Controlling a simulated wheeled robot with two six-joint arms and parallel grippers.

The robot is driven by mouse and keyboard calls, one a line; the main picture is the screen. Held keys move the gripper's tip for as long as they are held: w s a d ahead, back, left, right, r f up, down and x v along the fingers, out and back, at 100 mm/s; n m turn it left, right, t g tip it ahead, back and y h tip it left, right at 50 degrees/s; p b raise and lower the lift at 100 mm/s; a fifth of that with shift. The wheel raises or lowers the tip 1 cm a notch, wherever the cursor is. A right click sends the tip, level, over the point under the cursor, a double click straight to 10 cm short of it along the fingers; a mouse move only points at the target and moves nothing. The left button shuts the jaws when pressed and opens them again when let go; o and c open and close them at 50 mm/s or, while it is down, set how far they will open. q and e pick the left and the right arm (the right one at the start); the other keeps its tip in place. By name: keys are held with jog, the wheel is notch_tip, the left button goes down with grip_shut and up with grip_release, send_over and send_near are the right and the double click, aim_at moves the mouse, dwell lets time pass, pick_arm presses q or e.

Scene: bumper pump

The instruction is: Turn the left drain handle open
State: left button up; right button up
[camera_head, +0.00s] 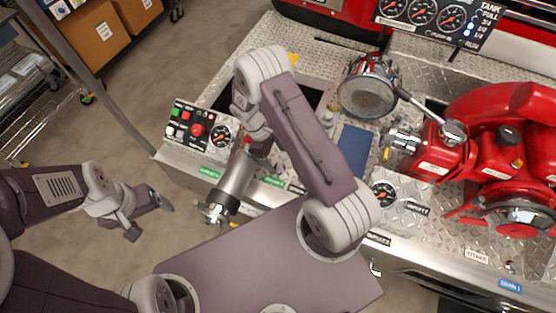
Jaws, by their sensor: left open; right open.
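A silver cylindrical outlet (235,182) projects from the front of the pump panel, with a small metal handle-like fitting (214,212) at its lower end. I cannot tell whether this is the left drain handle. Another small metal part (375,268) shows at the panel's front edge, partly behind my body. A blue "DRAIN 1" label (510,286) is at the lower right, with a small knob (510,267) above it. My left gripper (150,214) is open and empty over the floor, left of the outlet and apart from it. My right gripper (258,143) is open above the outlet's upper end, partly hidden by its wrist.
A control box (198,130) with coloured buttons and a gauge sits at the panel's left corner. A red pump (490,130) fills the right side. A round chrome cap (368,92) stands behind my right arm. A grey post (100,85) rises at left. Floor around my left gripper is clear.

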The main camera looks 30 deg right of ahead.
jog(key=v, duration=0.7)
jog(key=shift+b, duration=0.35)
